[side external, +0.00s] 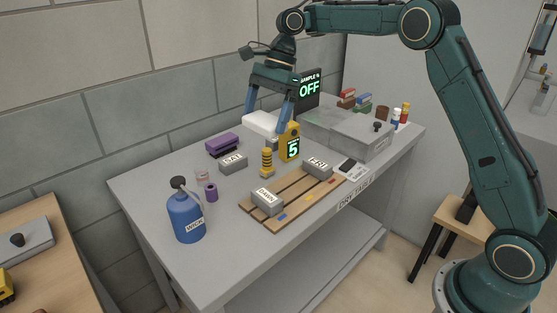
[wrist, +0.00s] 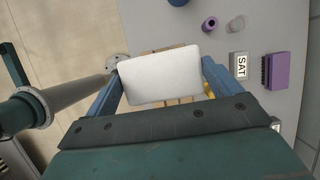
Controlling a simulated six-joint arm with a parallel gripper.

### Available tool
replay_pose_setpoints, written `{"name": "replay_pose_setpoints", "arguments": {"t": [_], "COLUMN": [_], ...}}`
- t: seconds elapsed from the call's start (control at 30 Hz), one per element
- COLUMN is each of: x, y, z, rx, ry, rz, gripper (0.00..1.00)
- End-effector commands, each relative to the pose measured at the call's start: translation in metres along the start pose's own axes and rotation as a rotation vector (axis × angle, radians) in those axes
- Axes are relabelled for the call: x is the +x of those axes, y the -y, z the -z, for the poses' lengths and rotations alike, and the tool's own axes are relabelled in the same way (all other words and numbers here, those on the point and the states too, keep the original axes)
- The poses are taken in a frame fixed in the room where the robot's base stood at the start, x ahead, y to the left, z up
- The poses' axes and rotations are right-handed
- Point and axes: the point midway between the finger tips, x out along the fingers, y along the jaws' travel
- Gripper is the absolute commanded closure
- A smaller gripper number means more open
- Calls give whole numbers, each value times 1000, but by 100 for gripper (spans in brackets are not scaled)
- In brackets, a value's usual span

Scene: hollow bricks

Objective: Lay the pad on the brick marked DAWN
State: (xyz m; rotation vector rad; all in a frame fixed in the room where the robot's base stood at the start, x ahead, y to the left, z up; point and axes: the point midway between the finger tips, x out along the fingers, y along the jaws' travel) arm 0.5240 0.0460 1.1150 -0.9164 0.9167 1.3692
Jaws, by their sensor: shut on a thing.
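My gripper (side external: 265,117) is shut on a white pad (side external: 259,126), one blue finger at each end. The pad looks level and held above the grey table. It also shows in the wrist view (wrist: 160,79), where it hides much of the slatted rack below. The brick whose label seems to read DAWN (side external: 267,203) sits on the near end of the wooden rack (side external: 288,203), its top bare. A second grey brick (side external: 318,169) sits on the rack's far end; its label is hard to read. A brick marked SAT (wrist: 240,64) stands on the table off the rack.
A yellow meter reading 5 (side external: 290,142) and a yellow-black post (side external: 267,163) stand behind the rack. A blue WICK bottle (side external: 187,215), a purple spool (side external: 211,192) and a purple brush (side external: 221,145) are at left. A lidded grey box (side external: 361,140) stands at right.

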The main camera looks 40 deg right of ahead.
Motion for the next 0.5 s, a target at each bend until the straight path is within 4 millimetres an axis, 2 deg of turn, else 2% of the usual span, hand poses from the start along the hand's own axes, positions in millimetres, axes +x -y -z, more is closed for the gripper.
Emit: {"name": "replay_pose_setpoints", "arguments": {"t": [0.27,0.5], "x": [8,26], "y": [0,-1], "z": [2,10], "rx": [1,2], "ry": [3,1], "rz": [-2,-2], "gripper": [32,32]}}
